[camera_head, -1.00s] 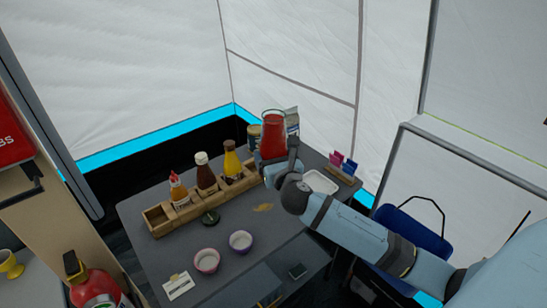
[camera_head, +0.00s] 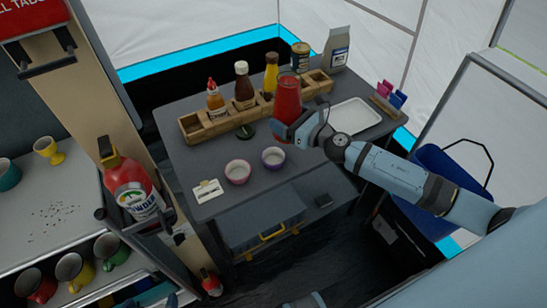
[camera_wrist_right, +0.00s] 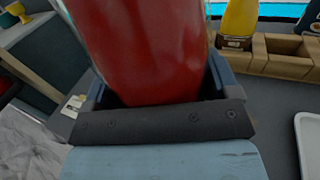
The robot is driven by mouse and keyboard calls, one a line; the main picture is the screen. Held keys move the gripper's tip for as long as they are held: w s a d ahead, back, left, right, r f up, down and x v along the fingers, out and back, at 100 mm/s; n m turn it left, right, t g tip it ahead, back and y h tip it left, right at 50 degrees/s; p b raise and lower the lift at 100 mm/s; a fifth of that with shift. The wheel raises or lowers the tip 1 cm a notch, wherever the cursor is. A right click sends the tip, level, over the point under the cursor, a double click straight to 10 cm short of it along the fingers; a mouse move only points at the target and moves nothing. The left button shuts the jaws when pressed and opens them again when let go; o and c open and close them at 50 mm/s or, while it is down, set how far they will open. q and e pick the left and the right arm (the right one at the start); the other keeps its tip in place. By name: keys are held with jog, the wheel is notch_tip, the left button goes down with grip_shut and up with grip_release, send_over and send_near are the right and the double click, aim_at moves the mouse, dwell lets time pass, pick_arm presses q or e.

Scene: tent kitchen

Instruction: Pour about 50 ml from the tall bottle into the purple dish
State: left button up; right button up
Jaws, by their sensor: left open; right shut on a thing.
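The tall bottle (camera_head: 288,97), clear with red contents, is upright in my right gripper (camera_head: 287,131), which is shut around its lower part. In the right wrist view the red bottle (camera_wrist_right: 140,45) fills the space between the fingers; its top is out of that view. The purple dish (camera_head: 273,158) stands on the dark table, a little in front of and left of the held bottle. It looks pale and empty inside. A pink dish (camera_head: 238,173) stands to its left.
A wooden rack (camera_head: 217,125) with several sauce bottles stands behind the dishes. A white tray (camera_head: 353,116) lies right of the bottle. A card (camera_head: 207,191) lies left of the pink dish. A red extinguisher (camera_head: 131,187) hangs at left. The table's front is mostly clear.

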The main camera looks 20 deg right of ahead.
jog(key=shift+s+a+f+g+y, duration=0.15)
jog(key=shift+a+f+g+y, duration=0.15)
jog(key=shift+f+y, duration=0.15)
jog(key=shift+s+a+f+n+y, duration=0.15)
jog(key=shift+f+n+y, duration=0.1)
jog(key=shift+f+n, duration=0.15)
